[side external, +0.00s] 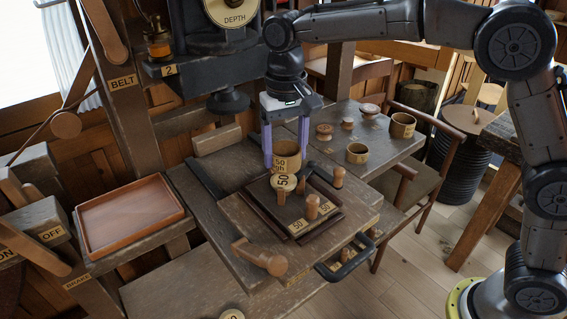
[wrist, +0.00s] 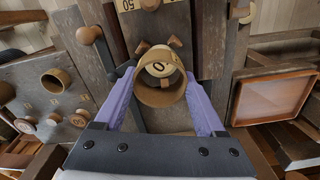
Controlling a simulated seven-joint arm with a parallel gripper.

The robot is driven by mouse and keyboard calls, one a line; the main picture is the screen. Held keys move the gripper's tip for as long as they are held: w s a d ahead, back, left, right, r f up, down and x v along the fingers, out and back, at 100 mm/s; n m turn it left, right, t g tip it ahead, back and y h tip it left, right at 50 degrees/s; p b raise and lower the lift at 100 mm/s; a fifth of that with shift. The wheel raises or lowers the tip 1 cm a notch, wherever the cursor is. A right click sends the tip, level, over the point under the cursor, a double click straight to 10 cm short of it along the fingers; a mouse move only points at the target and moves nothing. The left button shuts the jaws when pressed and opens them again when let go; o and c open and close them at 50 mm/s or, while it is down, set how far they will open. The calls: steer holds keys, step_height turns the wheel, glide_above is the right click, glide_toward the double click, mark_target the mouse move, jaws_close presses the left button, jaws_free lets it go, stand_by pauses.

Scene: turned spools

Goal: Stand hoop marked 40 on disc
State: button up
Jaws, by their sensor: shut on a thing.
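A tan hoop (side external: 287,153) is held between the two purple fingers of my gripper (side external: 285,164). Its small marking looks like 50 in the side view. In the wrist view the hoop (wrist: 160,98) sits between the fingertips, its open end facing the camera. Part of the disc (wrist: 160,68) shows through the hoop in the wrist view. I cannot tell whether hoop and disc touch. Two other hoops, one (side external: 358,153) and another (side external: 403,125), stand on the side table; their marks are too small to read.
A wooden handle (side external: 260,258) lies in front. An empty reddish tray (side external: 130,218) is at left. Small turned knobs (side external: 324,131) stand on the side table.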

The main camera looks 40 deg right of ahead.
mark_target(283, 180)
steer(key=shift+w+a+f, duration=0.1)
steer(key=shift+w+f, duration=0.1)
steer(key=shift+f, duration=1.6)
steer(key=shift+f, duration=0.1)
steer(key=shift+f, duration=0.15)
steer(key=o, duration=1.3)
steer(key=shift+c, duration=0.2)
step_height(283, 180, up, 11)
steer(key=s+d+r+t, duration=0.1)
steer(key=s+d+r, duration=0.3)
steer(key=s+d, duration=0.15)
steer(key=s+d+f+n+t, duration=0.1)
steer(key=s+d+f, duration=0.2)
steer(key=s, duration=0.4)
steer(key=s+d+f+n+t, duration=0.1)
steer(key=s+d+f+t, duration=0.1)
steer(key=s, duration=0.5)
steer(key=s+d+f+n+t, duration=0.1)
steer(key=s+d+f, duration=0.4)
steer(key=s, duration=0.3)
steer(key=shift+d+t, duration=0.25)
steer(key=shift+t, duration=0.05)
